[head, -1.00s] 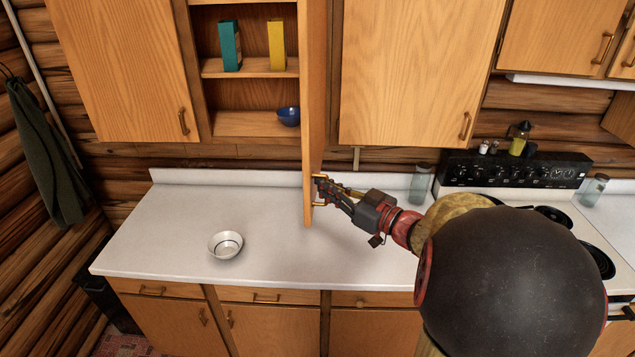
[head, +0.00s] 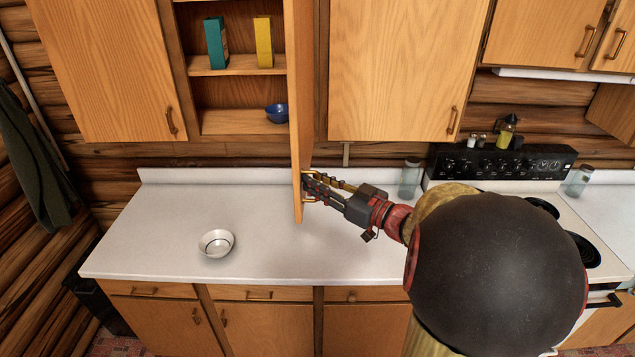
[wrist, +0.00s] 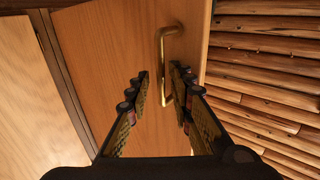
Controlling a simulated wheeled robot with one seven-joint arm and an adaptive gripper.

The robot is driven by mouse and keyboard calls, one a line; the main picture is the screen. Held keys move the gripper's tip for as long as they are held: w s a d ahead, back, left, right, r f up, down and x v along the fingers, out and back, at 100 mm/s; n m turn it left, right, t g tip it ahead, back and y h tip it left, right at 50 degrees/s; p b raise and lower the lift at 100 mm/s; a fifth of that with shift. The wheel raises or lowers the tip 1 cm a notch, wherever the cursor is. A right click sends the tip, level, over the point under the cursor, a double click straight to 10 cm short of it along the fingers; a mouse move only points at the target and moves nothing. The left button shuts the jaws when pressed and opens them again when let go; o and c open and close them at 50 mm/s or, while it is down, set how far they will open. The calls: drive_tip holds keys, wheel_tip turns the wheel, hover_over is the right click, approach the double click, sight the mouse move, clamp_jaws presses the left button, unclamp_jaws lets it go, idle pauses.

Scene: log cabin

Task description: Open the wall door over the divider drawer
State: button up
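The wall door (head: 301,110) stands swung out from its cabinet and shows nearly edge-on in the head view. Its inside shelves are exposed to the left. Its brass handle (wrist: 164,50) is on the door's face near the lower edge and shows upright in the wrist view. My gripper (head: 309,188) is at this handle, on the door's right side. In the wrist view my gripper (wrist: 161,75) has its fingers apart, with part of the handle in the gap between the tips. A clear gap shows around the handle. Drawers (head: 259,294) line the counter's front; their contents are hidden.
The open cabinet (head: 238,121) holds a teal box (head: 216,43), a yellow box (head: 263,42) and a blue bowl (head: 277,114). A white bowl (head: 216,243) sits on the counter (head: 150,225). A glass jar (head: 410,178) and the stove (head: 505,162) are to the right. A closed door (head: 400,70) adjoins.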

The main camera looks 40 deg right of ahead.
drive_tip(key=shift+s, duration=0.1)
drive_tip(key=s+d, duration=0.1)
drive_tip(key=s, duration=1)
drive_tip(key=shift+s+d, duration=0.35)
drive_tip(key=shift+d, duration=0.05)
